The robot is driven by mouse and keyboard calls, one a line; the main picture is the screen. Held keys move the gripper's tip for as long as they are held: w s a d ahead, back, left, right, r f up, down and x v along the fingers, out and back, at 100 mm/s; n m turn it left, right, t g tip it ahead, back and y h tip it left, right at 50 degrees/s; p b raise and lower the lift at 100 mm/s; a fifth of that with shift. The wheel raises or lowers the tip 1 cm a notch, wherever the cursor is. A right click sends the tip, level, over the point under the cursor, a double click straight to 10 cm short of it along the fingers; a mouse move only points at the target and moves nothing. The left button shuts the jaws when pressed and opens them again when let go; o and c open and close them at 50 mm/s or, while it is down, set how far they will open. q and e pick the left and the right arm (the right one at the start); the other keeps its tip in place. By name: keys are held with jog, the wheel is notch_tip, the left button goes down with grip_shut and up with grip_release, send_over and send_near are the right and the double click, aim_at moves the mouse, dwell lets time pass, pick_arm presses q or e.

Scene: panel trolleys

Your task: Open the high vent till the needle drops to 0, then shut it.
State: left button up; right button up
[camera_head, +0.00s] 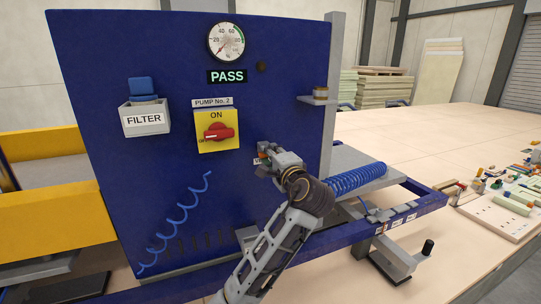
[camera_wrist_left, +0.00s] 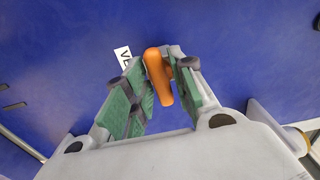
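The vent's orange handle (camera_wrist_left: 158,76) stands out from the blue panel, beside a white label (camera_wrist_left: 122,56) reading "VE", the rest hidden. My left gripper (camera_wrist_left: 160,88) has its green-padded fingers on either side of the handle. A gap shows on the handle's left; I cannot tell whether the right finger touches it. In the head view, my left gripper (camera_head: 266,158) is at the panel, right of the pump switch, and mostly hides the vent. The round gauge (camera_head: 226,42) is at the panel's top; its needle is too small to read surely. My right gripper is not in view.
A lit PASS sign (camera_head: 227,77) is under the gauge. The red pump switch (camera_head: 219,133) and the FILTER box (camera_head: 145,118) are to the left. A grey bracket (camera_head: 318,99) juts out at the panel's right edge. A blue coiled hose (camera_head: 357,178) lies below it.

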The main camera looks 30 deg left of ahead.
pick_arm(q)
jog(key=shift+o, duration=0.8)
jog(key=v, duration=0.7)
dwell(0.4)
jog(key=shift+d, duration=0.1)
